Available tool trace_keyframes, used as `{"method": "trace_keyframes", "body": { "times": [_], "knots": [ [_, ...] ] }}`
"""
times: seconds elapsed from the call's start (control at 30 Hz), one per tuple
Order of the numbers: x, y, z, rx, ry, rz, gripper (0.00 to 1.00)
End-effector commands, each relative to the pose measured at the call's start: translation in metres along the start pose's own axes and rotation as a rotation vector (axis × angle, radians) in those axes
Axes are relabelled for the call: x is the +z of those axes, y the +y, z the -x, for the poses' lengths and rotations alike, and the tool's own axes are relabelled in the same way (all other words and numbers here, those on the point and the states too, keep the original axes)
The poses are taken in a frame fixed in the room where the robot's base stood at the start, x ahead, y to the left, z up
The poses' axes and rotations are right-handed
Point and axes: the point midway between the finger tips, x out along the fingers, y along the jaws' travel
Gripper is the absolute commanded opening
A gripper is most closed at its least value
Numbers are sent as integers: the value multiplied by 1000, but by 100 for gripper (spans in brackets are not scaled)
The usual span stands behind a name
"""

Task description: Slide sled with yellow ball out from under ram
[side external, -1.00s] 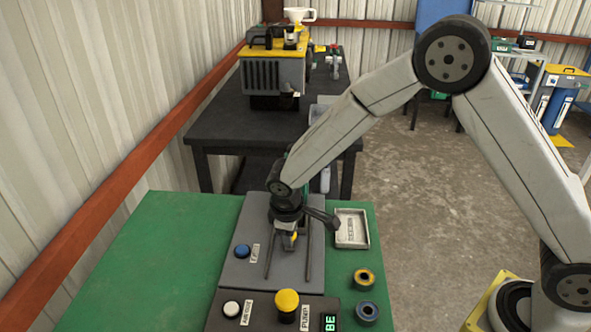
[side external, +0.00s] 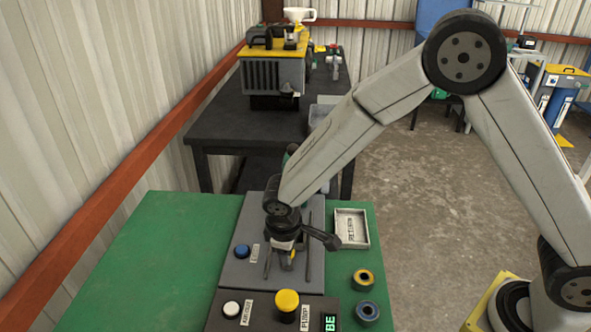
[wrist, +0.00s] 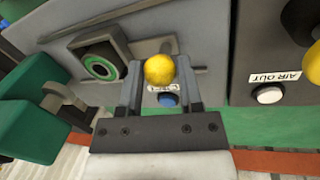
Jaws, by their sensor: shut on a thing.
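The yellow ball (wrist: 160,69) sits between the two fingertips of my gripper (wrist: 159,77) in the wrist view, and the jaws are closed on it. In the side view my gripper (side external: 287,264) points down over the grey plate, between two dark slots or rails, hiding most of the ball. A grey sled-like piece with a green-and-black ring (wrist: 99,64) lies beside the ball on its left in the wrist view; how they join is hidden. A green block with a grey bracket (wrist: 62,103), possibly the ram's frame, stands at the left edge. The ram's contact is not visible.
A blue button (side external: 242,251) lies left of my gripper. A control box with a yellow mushroom button (side external: 287,301) and white button (side external: 231,309) stands in front. A labelled tray (side external: 351,229) and two rings (side external: 363,279) lie on the right. The green tabletop (side external: 165,250) is clear at left.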

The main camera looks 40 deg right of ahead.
Motion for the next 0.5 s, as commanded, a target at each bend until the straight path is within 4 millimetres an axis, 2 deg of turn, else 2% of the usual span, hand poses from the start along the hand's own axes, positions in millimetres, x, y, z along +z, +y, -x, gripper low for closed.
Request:
{"method": "trace_keyframes", "body": {
  "times": [0.1, 0.23, 0.5],
  "knots": [
    [3, -23, 6, 0, 4, 5, 0],
    [7, -42, 9, 0, 3, 4, 0],
    [10, -53, 11, -1, 3, -1, 0]
  ]
}}
